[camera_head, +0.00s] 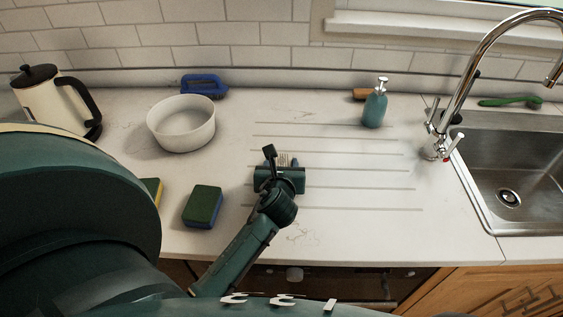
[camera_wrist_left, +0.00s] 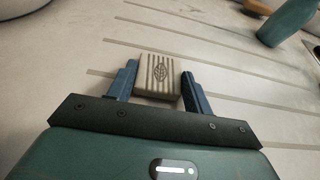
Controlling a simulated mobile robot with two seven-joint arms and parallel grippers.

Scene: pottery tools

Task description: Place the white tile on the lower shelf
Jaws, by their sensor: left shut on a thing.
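The white tile (camera_wrist_left: 158,72) looks off-white, with grooves and a dark leaf mark, and sits between the two fingers of my left gripper (camera_wrist_left: 160,88) in the left wrist view. In the head view my left gripper (camera_head: 283,166) is over the counter near its middle, shut on the tile (camera_head: 284,159), of which only a small part shows behind the gripper. I cannot tell whether the tile touches the counter. No lower shelf is in view. My right gripper is not in view.
The counter (camera_head: 340,200) has drainage grooves and free room right of the gripper. A sink (camera_head: 508,190) is at right.

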